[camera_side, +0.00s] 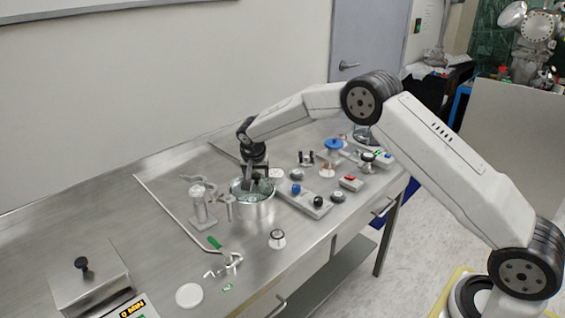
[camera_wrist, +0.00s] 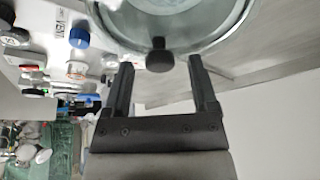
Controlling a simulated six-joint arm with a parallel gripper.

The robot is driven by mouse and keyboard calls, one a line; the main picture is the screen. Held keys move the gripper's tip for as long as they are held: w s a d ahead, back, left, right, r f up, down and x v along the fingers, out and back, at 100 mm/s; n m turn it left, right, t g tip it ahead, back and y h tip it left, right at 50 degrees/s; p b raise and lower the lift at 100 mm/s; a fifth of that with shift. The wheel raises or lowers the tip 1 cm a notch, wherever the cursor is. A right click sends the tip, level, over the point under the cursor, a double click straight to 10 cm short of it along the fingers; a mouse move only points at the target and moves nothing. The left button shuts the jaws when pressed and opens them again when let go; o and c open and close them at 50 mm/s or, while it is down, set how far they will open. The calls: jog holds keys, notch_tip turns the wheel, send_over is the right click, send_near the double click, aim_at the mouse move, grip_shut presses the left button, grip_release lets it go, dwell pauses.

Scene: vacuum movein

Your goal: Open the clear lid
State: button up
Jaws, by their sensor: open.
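The clear lid (camera_wrist: 187,38) lies on top of a round metal chamber (camera_side: 253,212) on the steel bench. In the wrist view the lid is a round glassy disc at the top, with a dark knob (camera_wrist: 159,56) near its edge. My gripper (camera_wrist: 160,66) is open, its two dark fingers on either side of the knob with a gap at each side. In the side view my gripper (camera_side: 257,184) points down over the chamber and hides part of the lid. The lid looks closed on the chamber. Whether the fingers reach down to knob height is hard to tell.
A metal valve assembly (camera_side: 203,205) stands just left of the chamber. Control boxes with a blue knob (camera_side: 296,189) and a red switch (camera_side: 350,181) sit to the right. A small knob (camera_side: 277,238) is in front. A metal box (camera_side: 90,280) stands at the front left.

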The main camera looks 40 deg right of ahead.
jog(key=shift+f, duration=0.1)
jog(key=shift+c, duration=0.2)
grip_shut()
dwell(1.3)
